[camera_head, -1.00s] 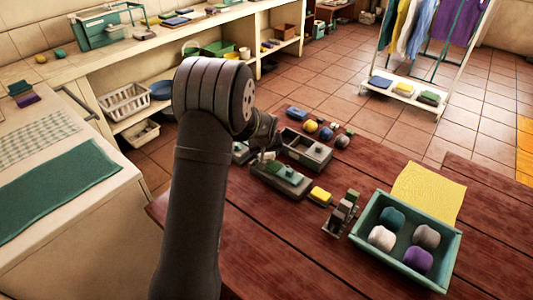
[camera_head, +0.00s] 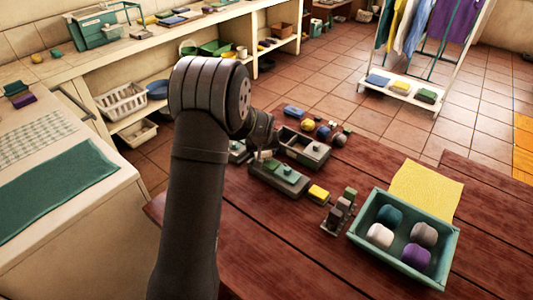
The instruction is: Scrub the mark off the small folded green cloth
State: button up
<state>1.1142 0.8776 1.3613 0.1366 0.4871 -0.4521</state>
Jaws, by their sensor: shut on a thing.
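A small green folded cloth (camera_head: 289,175) lies on a dark grey flat tray (camera_head: 296,191) on the red-brown wooden table. I cannot make out a mark on it at this size. My gripper (camera_head: 262,154) points down at the tray's far left end, just left of the green cloth. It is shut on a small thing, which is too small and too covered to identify. I cannot tell whether that thing touches the cloth. My arm hides the table to the left.
A grey open box (camera_head: 318,153) stands behind the tray. A yellow sponge-like block (camera_head: 318,193) and a small rack (camera_head: 339,213) stand to the right. A teal bin (camera_head: 405,262) holds several rolled cloths. A yellow cloth (camera_head: 428,190) lies behind it. Bare table lies in front.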

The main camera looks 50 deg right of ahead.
aim_at(270, 155)
jog(key=shift+s, duration=1.5)
dwell(0.5)
jog(key=shift+r, duration=0.1)
jog(key=shift+r, duration=2.5)
